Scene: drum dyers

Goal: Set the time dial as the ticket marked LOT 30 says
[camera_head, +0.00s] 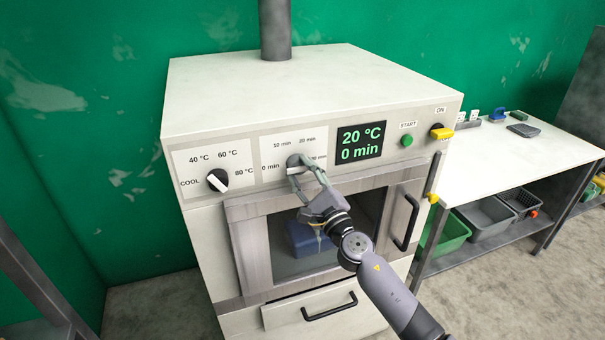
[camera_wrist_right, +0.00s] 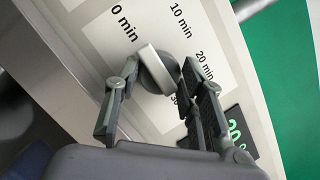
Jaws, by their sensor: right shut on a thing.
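The time dial (camera_head: 293,160) is a dark round knob with a white bar, on the front panel of the white dryer. Its labels read 0, 10 and 20 min, with one partly covered. It also shows in the wrist view (camera_wrist_right: 157,72). My right gripper (camera_head: 299,170) is shut on this dial, with one finger on each side of it in the wrist view (camera_wrist_right: 160,88). The display (camera_head: 361,142) reads 20 °C and 0 min. No ticket with readable LOT 30 text shows. My left gripper is not in view.
Left of the time dial is the temperature dial (camera_head: 218,180). A green START button (camera_head: 407,141) and yellow ON switch (camera_head: 441,132) are at right. The door handle (camera_head: 406,222) stands out below. A white table (camera_head: 520,150) with bins beneath stands to the right.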

